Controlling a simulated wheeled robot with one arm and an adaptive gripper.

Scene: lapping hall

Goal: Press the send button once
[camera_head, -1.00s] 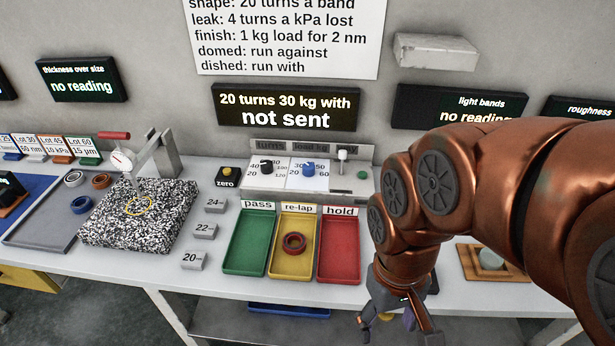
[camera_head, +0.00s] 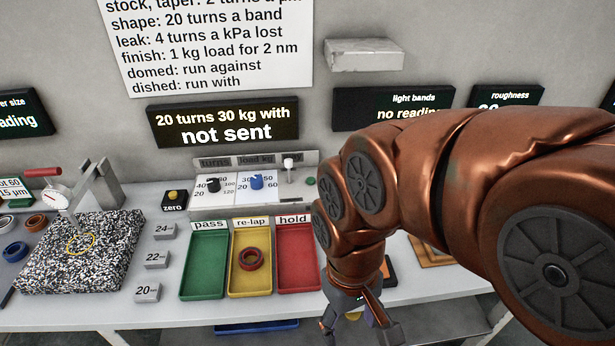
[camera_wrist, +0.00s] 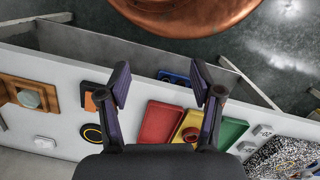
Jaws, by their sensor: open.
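A small green button (camera_head: 310,181) sits at the right end of the grey control panel (camera_head: 298,196), beside the dials; I see no readable label on it and take it as the send button. The display (camera_head: 222,123) above reads "20 turns 30 kg with" and "not sent". My gripper (camera_head: 358,322) is open and empty, pointing down near the table's front edge, lower right of the button and apart from it. The wrist view shows both fingers (camera_wrist: 163,85) spread above the table front; the green button is not visible there.
The panel holds a black dial (camera_head: 213,186), a blue dial (camera_head: 257,182) and a white-topped lever (camera_head: 289,168). Green (camera_head: 190,290), yellow (camera_head: 236,290) and red (camera_head: 283,287) trays lie in front; a red-brown ring (camera_head: 251,259) is in the yellow one. A black zero button (camera_head: 174,200) stands left.

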